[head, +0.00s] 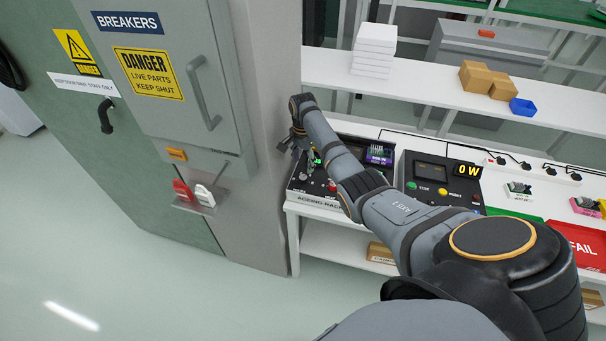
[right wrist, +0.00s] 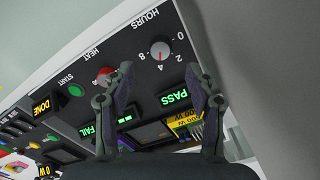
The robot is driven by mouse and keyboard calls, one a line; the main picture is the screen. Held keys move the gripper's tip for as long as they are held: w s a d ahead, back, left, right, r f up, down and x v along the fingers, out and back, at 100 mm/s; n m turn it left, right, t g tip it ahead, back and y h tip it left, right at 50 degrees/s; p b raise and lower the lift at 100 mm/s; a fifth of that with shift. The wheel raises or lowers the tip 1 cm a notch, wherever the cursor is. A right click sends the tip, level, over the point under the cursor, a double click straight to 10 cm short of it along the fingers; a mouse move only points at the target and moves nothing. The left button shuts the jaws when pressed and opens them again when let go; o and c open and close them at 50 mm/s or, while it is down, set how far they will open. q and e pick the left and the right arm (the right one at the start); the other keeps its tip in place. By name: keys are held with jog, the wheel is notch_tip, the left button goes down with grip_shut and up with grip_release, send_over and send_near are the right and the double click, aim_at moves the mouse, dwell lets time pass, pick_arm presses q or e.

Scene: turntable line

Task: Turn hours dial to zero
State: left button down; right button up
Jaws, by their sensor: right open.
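The hours dial (right wrist: 160,50) is a round grey knob on the dark panel of the ageing rack (head: 318,200). In the right wrist view the panel appears upside down, with the digits 0, 2, 4 and 8 around the dial. Its pointer seems to face the 4 side, but it is small. My right gripper (right wrist: 160,73) is open, its fingers spread to either side just short of the dial, with nothing between them. In the head view the right gripper (head: 294,143) is over the rack's left end. My left gripper is not in view.
A red heat knob (right wrist: 103,75) sits beside the hours dial, partly behind one finger. A green start button (right wrist: 75,90) is farther along. The grey breaker cabinet (head: 265,120) stands close left of the rack. A power tester (head: 440,180) is to the right.

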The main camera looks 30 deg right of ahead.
aim_at(303, 177)
notch_tip(303, 177, down, 7)
jog(key=shift+f+b, duration=0.1)
jog(key=shift+b, duration=0.2)
jog(key=c, duration=1.2)
jog(key=shift+o, duration=0.2)
